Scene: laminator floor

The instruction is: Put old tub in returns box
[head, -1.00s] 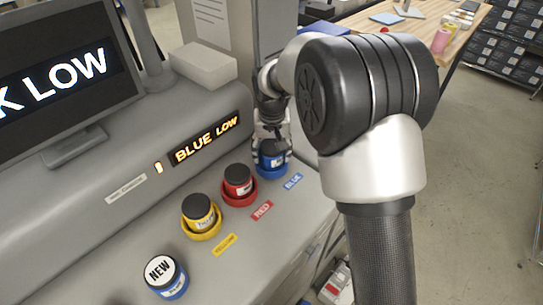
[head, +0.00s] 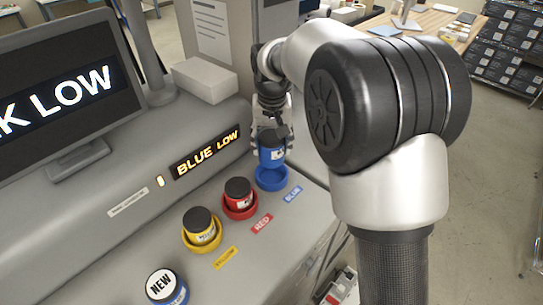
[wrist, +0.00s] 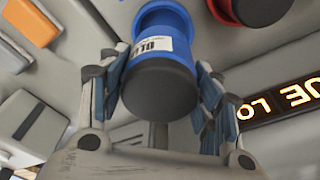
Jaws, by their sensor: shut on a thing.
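The old blue tub (head: 272,148), with a dark lid, is in my gripper (head: 270,140), just above the blue ring holder (head: 271,179). In the wrist view the blue tub (wrist: 162,65) sits between both fingers of my gripper (wrist: 160,95), its dark lid facing the camera and a white label on its side. The new tub (head: 166,286), blue with a white lid marked NEW, stands at the front of the counter. I cannot identify a returns box in these views.
A red tub (head: 238,195) and a yellow tub (head: 200,226) stand in their holders left of the blue one. A lit sign (head: 207,154) reads BLUE LOW. A monitor (head: 65,90) and a grey block (head: 191,79) stand behind. A wooden table (head: 425,32) is at the back right.

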